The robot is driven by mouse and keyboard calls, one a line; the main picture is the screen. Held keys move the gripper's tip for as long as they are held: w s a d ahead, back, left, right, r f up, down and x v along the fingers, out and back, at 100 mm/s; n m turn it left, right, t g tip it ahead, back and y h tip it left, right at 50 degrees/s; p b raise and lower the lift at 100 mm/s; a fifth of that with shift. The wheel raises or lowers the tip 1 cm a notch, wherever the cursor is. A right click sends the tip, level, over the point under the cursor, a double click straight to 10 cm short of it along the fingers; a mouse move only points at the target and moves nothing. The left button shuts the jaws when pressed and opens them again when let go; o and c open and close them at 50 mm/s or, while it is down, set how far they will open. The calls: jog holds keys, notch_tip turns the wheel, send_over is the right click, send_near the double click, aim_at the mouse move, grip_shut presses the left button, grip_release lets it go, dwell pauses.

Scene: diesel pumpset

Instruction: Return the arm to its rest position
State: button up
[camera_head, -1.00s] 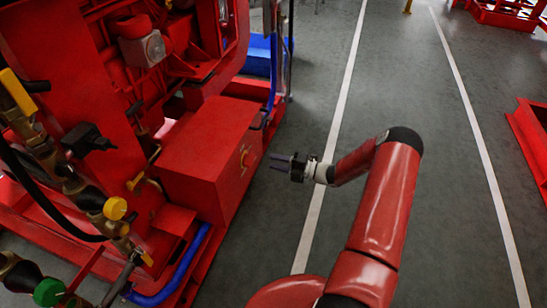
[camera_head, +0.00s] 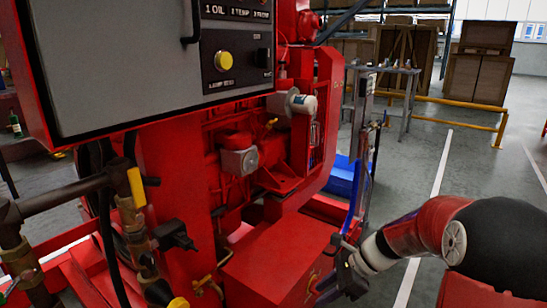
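My arm (camera_head: 445,235) is red and reaches in from the right edge, bent, with a pale wrist section. My gripper (camera_head: 330,287) is at its end, dark, low in the picture right of centre. It appears beside or in front of the right side of the red box (camera_head: 275,262) on the pumpset base. I cannot tell if they touch. The fingers are small and dark against the box, and whether they are apart is unclear. No held object shows.
The red pumpset (camera_head: 170,190) fills the left and middle, with a grey control panel (camera_head: 140,55) above. A blue container (camera_head: 345,178) stands behind. Wooden crates (camera_head: 480,75) and a yellow rail (camera_head: 455,105) are at the back right. Grey floor (camera_head: 480,160) is open on the right.

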jog(key=s+d+r+n+t+h, duration=0.1)
jog(key=s+r+n+h, duration=0.3)
jog(key=s+n, duration=0.5)
jog(key=s+d+r+n+t+h, duration=0.1)
jog(key=s+r+n+t+h, duration=0.3)
jog(key=s+r+n, duration=0.4)
jog(key=s+n, duration=0.2)
jog(key=s, duration=0.1)
jog(key=shift+s+d+r, duration=0.2)
jog(key=shift+s+d, duration=0.15)
jog(key=shift+d, duration=0.05)
dwell(0.4)
